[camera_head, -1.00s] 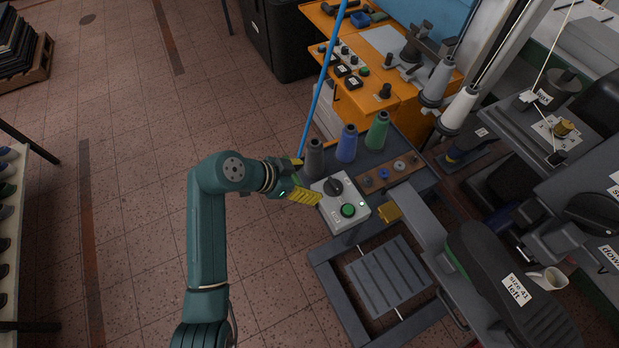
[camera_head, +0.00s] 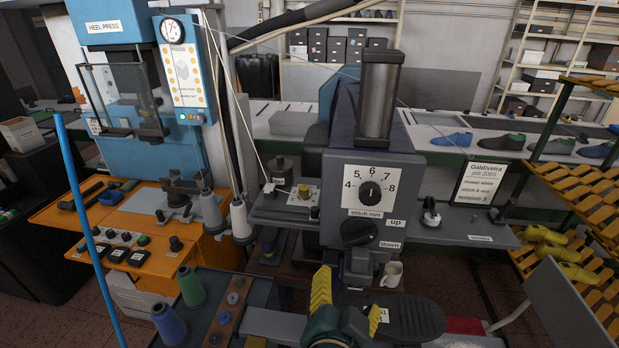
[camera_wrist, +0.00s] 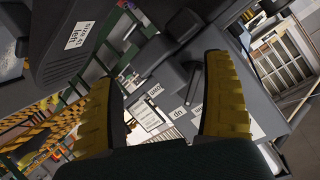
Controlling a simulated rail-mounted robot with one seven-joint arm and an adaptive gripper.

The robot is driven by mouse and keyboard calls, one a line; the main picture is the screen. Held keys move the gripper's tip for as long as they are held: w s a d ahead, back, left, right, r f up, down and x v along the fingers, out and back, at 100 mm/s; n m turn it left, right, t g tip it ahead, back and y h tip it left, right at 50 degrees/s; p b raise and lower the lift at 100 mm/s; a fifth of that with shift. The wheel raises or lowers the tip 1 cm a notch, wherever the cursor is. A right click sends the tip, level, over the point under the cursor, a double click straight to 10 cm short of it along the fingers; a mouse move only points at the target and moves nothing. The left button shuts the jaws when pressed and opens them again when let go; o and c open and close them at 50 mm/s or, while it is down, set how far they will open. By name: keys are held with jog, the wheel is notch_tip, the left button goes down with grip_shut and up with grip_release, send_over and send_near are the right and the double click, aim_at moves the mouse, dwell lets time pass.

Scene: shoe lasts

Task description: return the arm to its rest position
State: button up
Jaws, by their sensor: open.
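My gripper (camera_head: 347,292) shows at the bottom middle of the head view, its two yellow ridged fingers spread apart with nothing between them. In the wrist view my gripper (camera_wrist: 165,105) also has its yellow fingers wide apart and empty. Beyond it stands the stitching machine (camera_head: 368,190) with its numbered dial and the "up" and "down" labels. A dark shoe on its last (camera_head: 405,318) lies just right of the gripper in the head view. It shows at the upper left of the wrist view with a "size 41 left" label (camera_wrist: 80,35). Most of my arm is out of view.
A white mug (camera_head: 391,274) stands close behind the shoe. Thread cones, one green (camera_head: 190,287) and one blue (camera_head: 168,325), stand to the left. A blue pole (camera_head: 88,235) rises at the far left. A yellow slatted rack (camera_head: 590,215) is at the right.

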jog(key=s+d+r+n+t, duration=0.1)
jog(key=s+d+r+t, duration=0.1)
jog(key=r, duration=0.3)
jog(key=s+d+r+n+t, duration=0.1)
jog(key=s+d+r+t, duration=0.15)
jog(key=r, duration=0.35)
jog(key=s+a+r+n+t+y, duration=0.3)
jog(key=s+r+n+t, duration=0.25)
jog(key=r, duration=0.45)
notch_tip(320, 180, up, 24)
jog(key=g+p, duration=0.1)
jog(key=p, duration=2.3)
jog(key=shift+w+r+n+p, duration=0.15)
jog(key=shift+r+n+p, duration=0.1)
jog(key=shift+n+p, duration=0.15)
jog(key=shift+d+h, duration=0.1)
jog(key=shift+h, duration=0.2)
